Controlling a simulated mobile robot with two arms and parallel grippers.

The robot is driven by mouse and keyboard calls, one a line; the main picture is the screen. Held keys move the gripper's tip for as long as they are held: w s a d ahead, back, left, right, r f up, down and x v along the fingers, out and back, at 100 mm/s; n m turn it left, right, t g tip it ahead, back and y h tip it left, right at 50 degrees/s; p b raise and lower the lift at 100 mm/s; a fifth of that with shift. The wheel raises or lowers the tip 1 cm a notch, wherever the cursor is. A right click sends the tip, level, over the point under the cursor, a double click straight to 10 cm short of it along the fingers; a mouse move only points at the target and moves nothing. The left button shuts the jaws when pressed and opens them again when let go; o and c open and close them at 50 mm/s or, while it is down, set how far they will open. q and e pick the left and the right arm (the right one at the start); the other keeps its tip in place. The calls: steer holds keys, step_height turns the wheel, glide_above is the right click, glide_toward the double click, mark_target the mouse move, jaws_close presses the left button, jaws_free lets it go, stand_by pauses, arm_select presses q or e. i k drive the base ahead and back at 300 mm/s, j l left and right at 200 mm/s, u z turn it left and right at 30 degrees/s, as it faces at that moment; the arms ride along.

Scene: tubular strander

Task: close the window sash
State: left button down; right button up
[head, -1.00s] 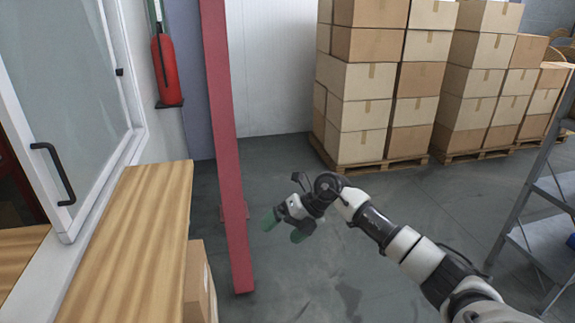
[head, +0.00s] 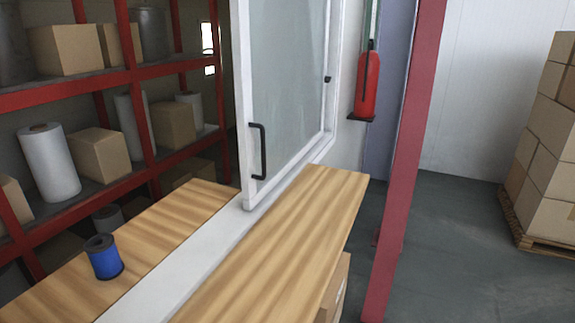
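The window sash (head: 285,95) is a white-framed glass pane in the head view, a little left of the middle at the top. A black bar handle (head: 258,151) is on its left side. The sash stands at the far end of the opening, above a white sill track (head: 190,270). The opening to its left is clear, and shelves show through it. Neither of my grippers is in the head view now.
Wooden counters lie on both sides of the sill, the near one (head: 290,240) bare. A blue spool (head: 103,257) stands on the far one. A red post (head: 405,160), a fire extinguisher (head: 367,85) and stacked boxes (head: 550,150) are to the right.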

mark_target(296, 117)
steer(key=i+l+u, duration=0.25)
steer(key=l, duration=0.55)
steer(key=l+u, duration=0.2)
steer(key=l, duration=0.6)
steer(key=i+l+u, duration=0.2)
steer(key=l, duration=0.3)
steer(key=i+l+u, duration=0.2)
steer(key=l, duration=0.3)
steer(key=i+l+u, duration=0.2)
steer(key=l, duration=0.3)
steer(key=i+l+u, duration=0.2)
steer(key=l, duration=0.35)
steer(key=l+u, duration=0.25)
steer(key=l, duration=0.3)
